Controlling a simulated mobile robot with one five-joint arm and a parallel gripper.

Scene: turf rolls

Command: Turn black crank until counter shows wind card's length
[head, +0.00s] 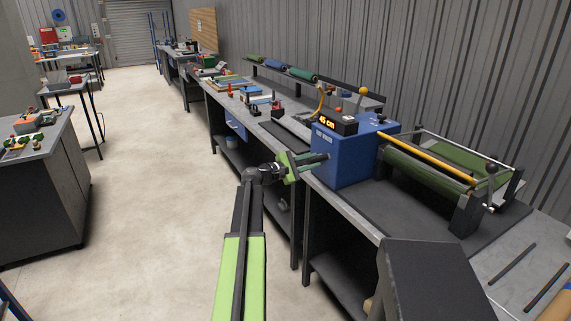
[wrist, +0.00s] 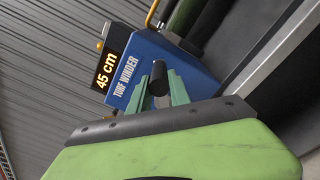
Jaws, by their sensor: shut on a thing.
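The blue turf winder box (head: 345,160) stands on the long bench and reads "TURF WINDER" on its front in the wrist view (wrist: 172,62). Its counter (head: 338,124) shows 45 cm, also legible in the wrist view (wrist: 108,68). My gripper (head: 316,160) is at the box's front left side. In the wrist view its green fingers (wrist: 160,92) are shut around the black crank's grip (wrist: 158,76). The rest of the crank is hidden behind the fingers. I cannot make out a wind card in either view.
A green turf roll (head: 430,170) lies in the roller frame right of the box, with a yellow bar (head: 425,157) across it. A dark block (head: 430,280) stands at the near right. The bench's left part holds several tools. The concrete floor (head: 145,190) at left is clear.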

